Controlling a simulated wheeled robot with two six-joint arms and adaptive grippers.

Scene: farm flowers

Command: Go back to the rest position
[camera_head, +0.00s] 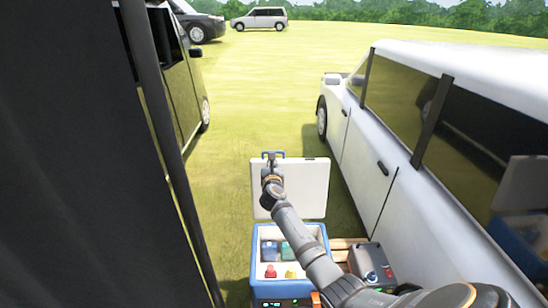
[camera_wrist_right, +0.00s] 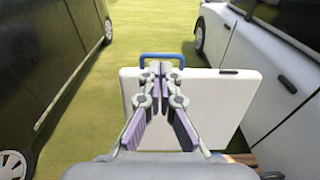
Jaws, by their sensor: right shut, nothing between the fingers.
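My right gripper (camera_wrist_right: 160,72) is shut and empty in the right wrist view. In the head view my right arm reaches in from the lower right, and its gripper (camera_head: 271,160) is in front of the raised white lid (camera_head: 310,188) of a blue cooler box. The lid also shows behind the fingers in the right wrist view (camera_wrist_right: 222,95). Whether the fingers touch the lid or its blue handle (camera_wrist_right: 188,57) cannot be told. My left gripper is in neither view.
The open blue cooler (camera_head: 257,240) holds several items, among them a red one (camera_head: 270,271) and a yellow one (camera_head: 290,271). A dark device (camera_head: 371,263) stands beside it on wood. A white car (camera_head: 400,160) is close on the right, a dark car (camera_head: 178,85) on the left. Grass lies between.

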